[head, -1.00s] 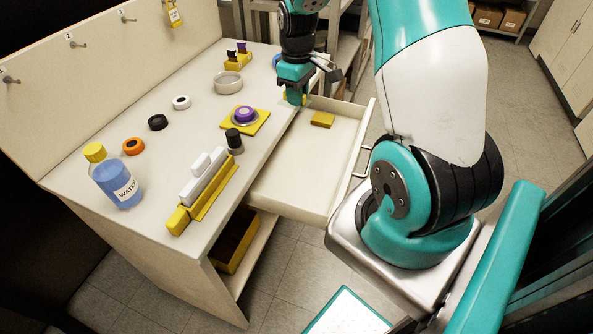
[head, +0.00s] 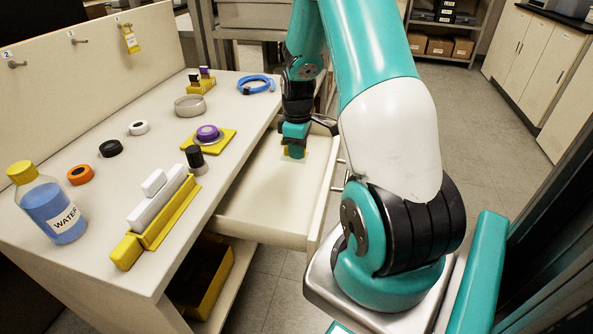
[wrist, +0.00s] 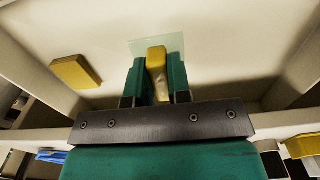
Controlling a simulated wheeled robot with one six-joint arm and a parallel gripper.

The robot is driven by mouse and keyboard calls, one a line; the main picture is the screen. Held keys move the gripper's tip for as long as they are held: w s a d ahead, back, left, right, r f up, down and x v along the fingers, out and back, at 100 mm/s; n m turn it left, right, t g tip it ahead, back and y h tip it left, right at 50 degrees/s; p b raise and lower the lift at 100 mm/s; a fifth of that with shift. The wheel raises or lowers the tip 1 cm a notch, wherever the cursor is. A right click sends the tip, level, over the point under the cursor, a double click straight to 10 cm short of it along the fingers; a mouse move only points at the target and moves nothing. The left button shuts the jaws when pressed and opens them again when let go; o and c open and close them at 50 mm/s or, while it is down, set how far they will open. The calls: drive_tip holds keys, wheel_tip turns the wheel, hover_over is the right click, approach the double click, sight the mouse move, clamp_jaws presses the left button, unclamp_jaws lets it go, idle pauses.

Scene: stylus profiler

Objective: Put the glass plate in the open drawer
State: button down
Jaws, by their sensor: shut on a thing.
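The glass plate (wrist: 173,42) is a thin, clear, greenish sheet with a yellow grip block (wrist: 156,58) on it. My gripper (wrist: 158,76) is shut on that block, its teal fingers on either side. In the head view my gripper (head: 294,152) points down inside the open drawer (head: 262,212), towards its far end. The plate is low over the pale drawer floor; I cannot tell whether it touches it. Most of the plate is hidden behind the gripper in the head view.
Another yellow block (wrist: 75,71) lies in the drawer, left of the gripper in the wrist view. The tabletop beside the drawer holds a purple-topped piece on a yellow base (head: 208,136), a dark-capped cylinder (head: 195,160), and a water bottle (head: 50,205). The near drawer floor is clear.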

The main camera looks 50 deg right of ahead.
sight(297, 176)
wheel_tip(297, 176, down, 7)
drive_tip(key=shift+r+b, duration=0.2)
drive_tip(key=shift+b, duration=0.1)
drive_tip(key=shift+f, duration=0.1)
drive_tip(key=c, duration=1.1)
unclamp_jaws()
drive_tip(key=shift+o, duration=0.2)
